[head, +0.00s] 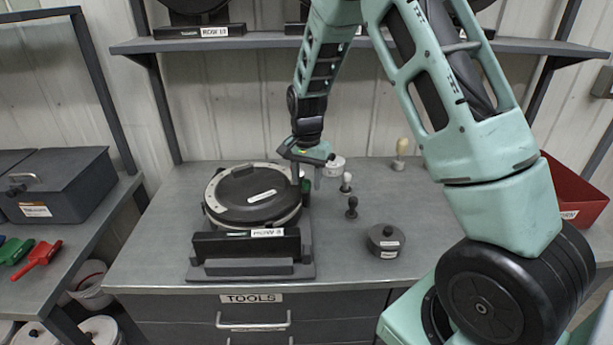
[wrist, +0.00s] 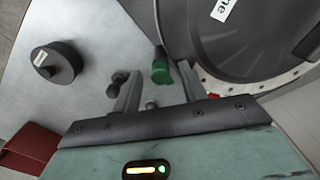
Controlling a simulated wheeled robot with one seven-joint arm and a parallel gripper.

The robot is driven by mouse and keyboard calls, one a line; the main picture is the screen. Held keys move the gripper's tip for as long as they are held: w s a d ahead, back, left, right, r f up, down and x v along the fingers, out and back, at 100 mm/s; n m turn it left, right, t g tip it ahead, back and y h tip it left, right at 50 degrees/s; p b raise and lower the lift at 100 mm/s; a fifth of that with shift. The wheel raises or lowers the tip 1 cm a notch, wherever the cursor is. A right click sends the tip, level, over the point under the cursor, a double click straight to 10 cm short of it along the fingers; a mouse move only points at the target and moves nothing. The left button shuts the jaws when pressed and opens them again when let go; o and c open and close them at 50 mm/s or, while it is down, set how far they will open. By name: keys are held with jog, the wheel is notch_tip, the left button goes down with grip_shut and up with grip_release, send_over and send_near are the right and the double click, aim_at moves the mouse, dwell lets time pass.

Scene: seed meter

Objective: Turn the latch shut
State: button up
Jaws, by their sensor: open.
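The seed meter (head: 252,196) is a round black-lidded housing with a pale rim, in a dark stand labelled ROW 8 (head: 246,243) on the workbench. Its lid and perforated rim fill the upper right of the wrist view (wrist: 245,45). The latch (wrist: 161,71) is a small green knob with a dark stem beside the meter's rim. It shows in the head view as a green bit (head: 305,186) at the meter's right edge. My gripper (head: 307,178) points down there with open fingers. In the wrist view the green knob appears between the fingertips (wrist: 158,84); contact cannot be told.
Right of the meter stand a white-topped knob (head: 346,181), a black knob (head: 352,207), a dark lidded pot (head: 385,240) and a cream-handled tool (head: 401,153). A red bin (head: 575,195) is far right.

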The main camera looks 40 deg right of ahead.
grip_shut()
dwell(0.3)
jog(key=n, duration=0.4)
jog(key=shift+n+b, duration=0.35)
jog(key=shift+n, duration=0.05)
jog(key=n, duration=0.9)
jog(key=shift+w+r, duration=0.1)
jog(key=shift+n+p, duration=0.45)
jog(key=shift+n, duration=1.55)
